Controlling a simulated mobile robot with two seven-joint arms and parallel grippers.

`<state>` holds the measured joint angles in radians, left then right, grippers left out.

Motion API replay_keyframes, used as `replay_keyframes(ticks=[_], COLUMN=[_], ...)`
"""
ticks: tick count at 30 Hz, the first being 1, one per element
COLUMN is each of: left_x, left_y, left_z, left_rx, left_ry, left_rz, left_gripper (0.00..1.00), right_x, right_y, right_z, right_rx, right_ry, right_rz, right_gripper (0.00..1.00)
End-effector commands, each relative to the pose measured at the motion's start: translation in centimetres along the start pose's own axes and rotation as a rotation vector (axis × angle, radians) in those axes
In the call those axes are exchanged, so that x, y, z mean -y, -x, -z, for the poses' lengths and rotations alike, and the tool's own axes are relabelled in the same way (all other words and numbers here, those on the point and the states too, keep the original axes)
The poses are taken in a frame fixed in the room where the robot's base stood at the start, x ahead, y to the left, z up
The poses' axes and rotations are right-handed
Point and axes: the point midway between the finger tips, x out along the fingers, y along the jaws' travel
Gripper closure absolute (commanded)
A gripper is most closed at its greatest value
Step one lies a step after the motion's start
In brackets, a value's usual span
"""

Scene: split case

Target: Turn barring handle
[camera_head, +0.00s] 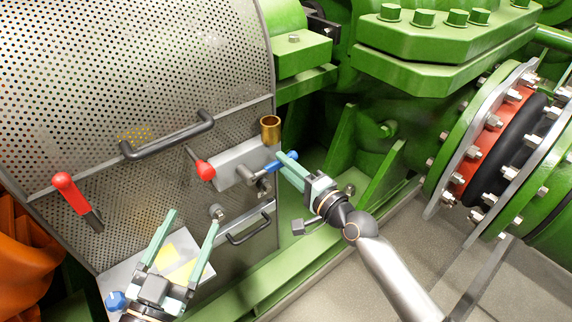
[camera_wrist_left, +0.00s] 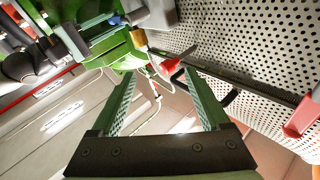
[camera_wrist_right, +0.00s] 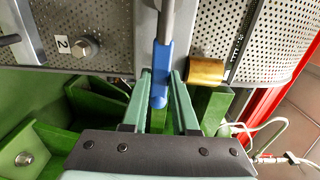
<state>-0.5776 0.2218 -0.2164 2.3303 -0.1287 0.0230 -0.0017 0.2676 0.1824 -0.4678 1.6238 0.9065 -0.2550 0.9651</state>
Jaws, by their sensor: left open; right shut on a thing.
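A blue-gripped handle (camera_head: 272,167) sticks out from a grey block (camera_head: 243,165) on the perforated guard. My right gripper (camera_head: 284,163) is shut on it. In the right wrist view the blue grip (camera_wrist_right: 162,58) stands between the fingertips (camera_wrist_right: 160,76), its grey rod running up out of the picture. My left gripper (camera_head: 192,217) is open and empty, low in front of the guard, its fingers spread apart. In the left wrist view nothing lies between its fingers (camera_wrist_left: 158,74). The tip of the blue grip is partly hidden by the right fingers in the head view.
The perforated guard (camera_head: 150,60) carries a dark bar handle (camera_head: 168,136), a red lever (camera_head: 70,193) and a red knob (camera_head: 204,169). A brass cup (camera_head: 270,128) sits above the block. Green ribs and a bolted flange (camera_head: 465,165) stand at right.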

Motion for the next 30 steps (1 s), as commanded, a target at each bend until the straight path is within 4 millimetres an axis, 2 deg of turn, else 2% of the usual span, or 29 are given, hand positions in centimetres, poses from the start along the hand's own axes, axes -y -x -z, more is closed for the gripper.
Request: replay_keyframes(ticks=[3, 4, 12, 19, 23, 26, 30], left_x=[0.0, 0.0, 0.1, 0.1, 0.1, -0.2, -0.6], left_y=[0.0, 0.0, -0.1, -0.1, -0.1, 0.1, 0.7], left_z=[0.1, 0.1, 0.2, 0.2, 0.1, -2.2, -4.7], left_rx=[-0.002, -0.003, -0.005, -0.005, 0.008, 0.098, 0.202], left_ry=[-0.001, -0.001, -0.002, -0.001, 0.004, 0.031, 0.061], left_rz=[0.000, 0.000, 0.000, 0.000, 0.000, 0.001, -0.002], left_gripper=[0.21, 0.21, 0.21, 0.21, 0.21, 0.21, 0.21], right_x=[-0.1, -0.1, 0.0, 0.0, 0.0, 0.0, 0.1], right_y=[0.0, 0.0, 0.0, 0.1, 1.0, 2.5, 5.7], right_z=[0.1, 0.1, 0.0, 0.0, 0.0, 0.0, 0.0], right_rx=[-0.001, -0.001, 0.000, 0.000, -0.001, 0.000, 0.000], right_ry=[-0.001, -0.001, 0.000, 0.000, 0.000, 0.000, 0.002], right_rz=[-0.002, -0.002, -0.001, 0.000, -0.002, -0.003, -0.004], right_gripper=[1.00, 0.70, 0.43, 0.43, 0.43, 0.43, 0.43])
